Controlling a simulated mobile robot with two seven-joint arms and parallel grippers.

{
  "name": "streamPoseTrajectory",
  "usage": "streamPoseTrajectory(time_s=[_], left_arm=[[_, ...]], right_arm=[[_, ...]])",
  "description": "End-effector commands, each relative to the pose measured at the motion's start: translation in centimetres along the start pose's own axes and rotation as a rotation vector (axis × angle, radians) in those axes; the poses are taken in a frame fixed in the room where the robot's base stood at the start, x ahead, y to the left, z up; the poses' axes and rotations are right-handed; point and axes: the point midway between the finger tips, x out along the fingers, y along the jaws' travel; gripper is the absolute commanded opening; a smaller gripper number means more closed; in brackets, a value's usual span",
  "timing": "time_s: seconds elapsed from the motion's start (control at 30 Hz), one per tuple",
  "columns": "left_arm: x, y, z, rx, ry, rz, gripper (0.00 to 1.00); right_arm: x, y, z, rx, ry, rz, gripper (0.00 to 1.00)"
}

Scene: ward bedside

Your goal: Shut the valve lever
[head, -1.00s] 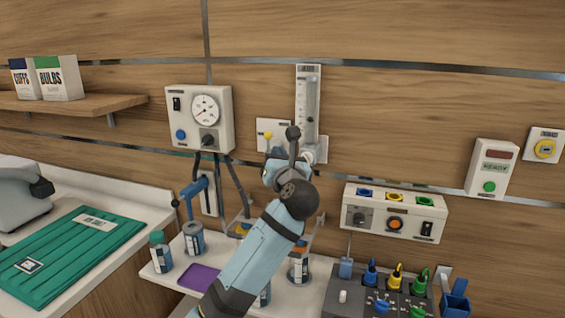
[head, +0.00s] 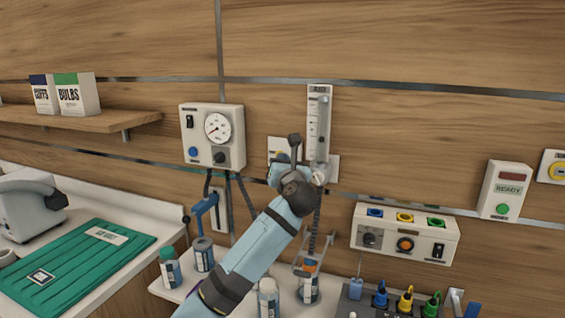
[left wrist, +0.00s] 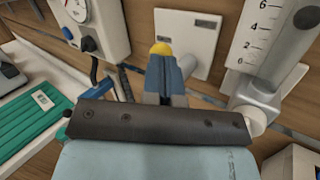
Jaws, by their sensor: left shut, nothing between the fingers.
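A blue lever (head: 205,205) with a dark ball end is mounted on a white wall plate (head: 219,214), left of my arm. It also shows partly in the left wrist view (left wrist: 98,90). A yellow-tipped part (left wrist: 162,48) stands at another white wall plate (left wrist: 188,42); in the head view my gripper mostly hides it. My left gripper (head: 281,162) is shut and empty in front of that second plate, its tips near the yellow tip; I cannot tell whether they touch. It is up and right of the blue lever, apart from it. My right gripper is not in view.
A gauge box (head: 212,135) hangs above the blue lever. A flowmeter (head: 319,125) is close right of my gripper. A socket panel (head: 405,233) is further right. Bottles (head: 170,268) stand on the shelf below. The upper wall is clear.

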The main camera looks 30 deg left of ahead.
Motion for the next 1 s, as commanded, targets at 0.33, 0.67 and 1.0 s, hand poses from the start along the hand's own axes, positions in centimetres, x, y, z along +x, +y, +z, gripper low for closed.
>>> streamPoseTrajectory(time_s=[0.33, 0.67, 1.0], left_arm=[[0.2, 0.3, 0.1, -0.052, 0.037, 0.000, 0.00], [0.4, 0.7, 0.1, -0.122, 0.086, 0.000, 0.00], [1.2, 1.8, 0.0, -0.342, 0.238, 0.000, 0.00]], right_arm=[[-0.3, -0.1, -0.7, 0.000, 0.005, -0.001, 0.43], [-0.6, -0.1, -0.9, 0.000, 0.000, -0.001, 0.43], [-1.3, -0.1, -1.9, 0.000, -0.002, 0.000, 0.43]])
